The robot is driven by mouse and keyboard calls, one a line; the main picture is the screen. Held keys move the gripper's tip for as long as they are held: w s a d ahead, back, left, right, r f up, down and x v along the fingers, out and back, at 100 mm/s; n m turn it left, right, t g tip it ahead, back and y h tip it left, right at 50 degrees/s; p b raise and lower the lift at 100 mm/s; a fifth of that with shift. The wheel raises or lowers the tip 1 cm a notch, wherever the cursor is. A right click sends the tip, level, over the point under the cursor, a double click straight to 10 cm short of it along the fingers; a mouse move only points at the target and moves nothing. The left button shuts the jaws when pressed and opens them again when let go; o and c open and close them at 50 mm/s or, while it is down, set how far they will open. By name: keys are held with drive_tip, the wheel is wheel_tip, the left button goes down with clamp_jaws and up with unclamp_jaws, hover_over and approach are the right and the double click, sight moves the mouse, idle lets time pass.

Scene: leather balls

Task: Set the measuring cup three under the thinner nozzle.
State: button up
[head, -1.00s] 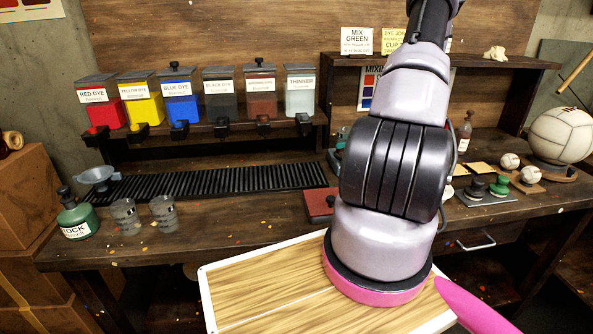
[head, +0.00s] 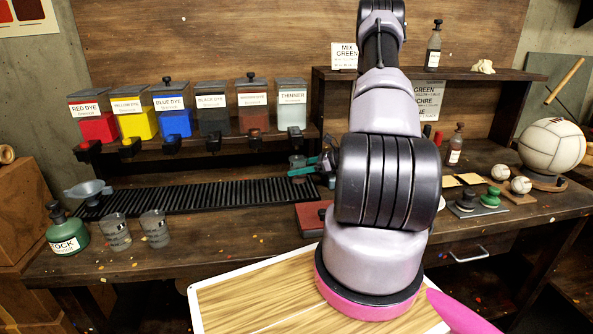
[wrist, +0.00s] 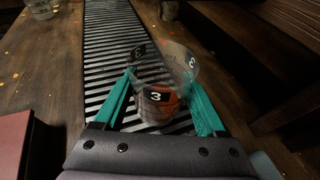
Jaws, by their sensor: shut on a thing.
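Several dye dispensers, such as the blue one (head: 173,114), line the shelf to the left. Two other clear cups (head: 116,232) (head: 154,228) and a green stock bottle (head: 66,230) stand at the bench's left. A red box (head: 311,219) lies in front of the rack (head: 190,197).

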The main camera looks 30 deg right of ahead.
drive_tip(key=shift+w+a+f, duration=0.2)
drive_tip(key=shift+f, duration=0.15)
drive_tip(key=shift+f, duration=0.15)
drive_tip(key=o, duration=1.5)
drive_tip(key=shift+d+r, duration=0.1)
drive_tip(key=shift+r, duration=0.15)
drive_tip(key=v, duration=1.1)
drive_tip(key=shift+s+d+r, duration=0.1)
drive_tip(key=shift+s+d, duration=0.15)
drive_tip(key=shift+s, duration=0.1)
